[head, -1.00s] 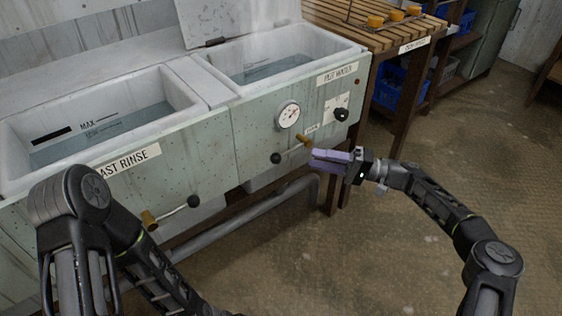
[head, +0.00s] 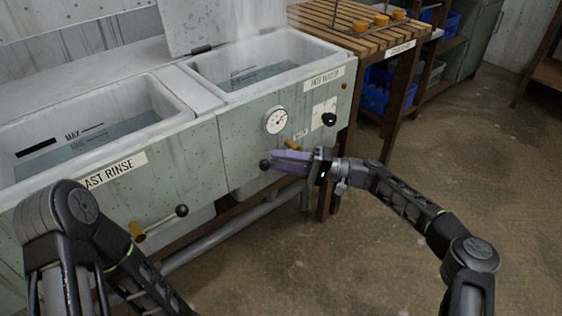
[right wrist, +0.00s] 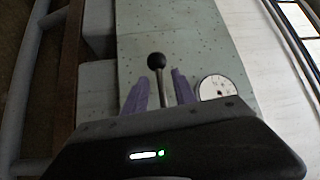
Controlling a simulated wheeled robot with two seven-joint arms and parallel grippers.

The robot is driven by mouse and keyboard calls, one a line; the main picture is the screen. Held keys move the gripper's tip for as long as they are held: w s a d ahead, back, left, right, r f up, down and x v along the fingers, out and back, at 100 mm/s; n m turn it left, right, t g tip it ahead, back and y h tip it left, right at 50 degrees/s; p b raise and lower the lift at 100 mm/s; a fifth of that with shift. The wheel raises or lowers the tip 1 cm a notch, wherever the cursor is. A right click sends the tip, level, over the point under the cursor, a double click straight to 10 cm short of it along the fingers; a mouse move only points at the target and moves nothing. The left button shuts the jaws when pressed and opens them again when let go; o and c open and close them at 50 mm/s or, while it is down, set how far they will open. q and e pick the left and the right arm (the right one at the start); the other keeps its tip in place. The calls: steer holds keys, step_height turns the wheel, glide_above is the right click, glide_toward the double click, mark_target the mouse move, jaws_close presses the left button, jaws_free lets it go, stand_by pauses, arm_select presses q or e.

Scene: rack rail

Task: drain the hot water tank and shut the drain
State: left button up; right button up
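The hot water tank (head: 322,83) is the right-hand basin, with water (head: 262,74) standing in it. On its front, a brass drain valve (head: 291,144) carries a lever with a black ball knob (head: 265,165), which points left and slightly down in the head view. My right gripper (head: 280,161) is at this lever with its purple fingers apart. In the right wrist view the lever's rod and knob (right wrist: 156,61) show between the fingers, nearer the right one, with a clear gap to the left one. My left arm shows at lower left, but its gripper is out of view.
A round gauge (head: 276,120) and a black dial (head: 329,120) sit on the panel close to my right gripper. The last rinse tank (head: 150,118) on the left has its own lever (head: 182,211). A grey pipe (head: 235,223) runs below. A slatted table (head: 375,45) adjoins the right side.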

steer(key=shift+c, duration=0.3)
jaws_close()
stand_by(1.1)
